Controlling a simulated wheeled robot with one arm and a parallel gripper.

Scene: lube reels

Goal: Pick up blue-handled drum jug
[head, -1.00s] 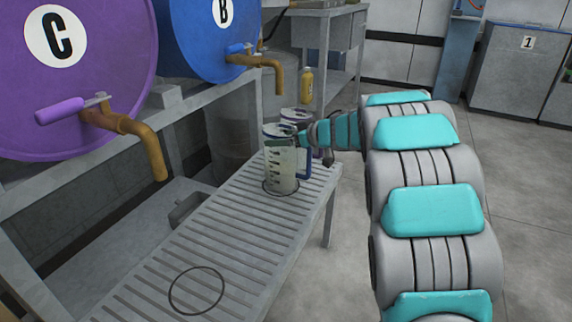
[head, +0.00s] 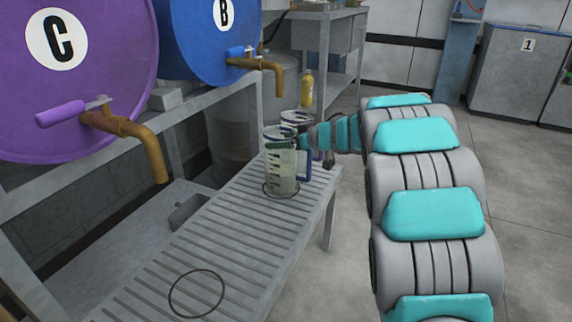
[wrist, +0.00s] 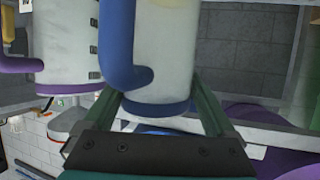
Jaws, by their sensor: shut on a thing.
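The blue-handled drum jug (head: 282,178) is clear, with dark markings and a pale liquid inside. It is upright over a dark ring on the slatted bench (head: 225,225); I cannot tell any gap beneath it. Its blue handle faces right in the head view. My gripper (head: 290,143) reaches in from the right and is shut on the jug near its upper part. In the wrist view the dark green fingers of my gripper (wrist: 155,88) lie on both sides of the jug (wrist: 172,55), with its blue handle and blue edge showing.
A purple-handled jug (wrist: 65,45) stands close beside the held one, mostly hidden behind it in the head view. The purple drum C (head: 95,75) and blue drum B (head: 205,50) have brass taps overhanging the bench. A yellow bottle (head: 307,88) stands farther back. The near bench is clear.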

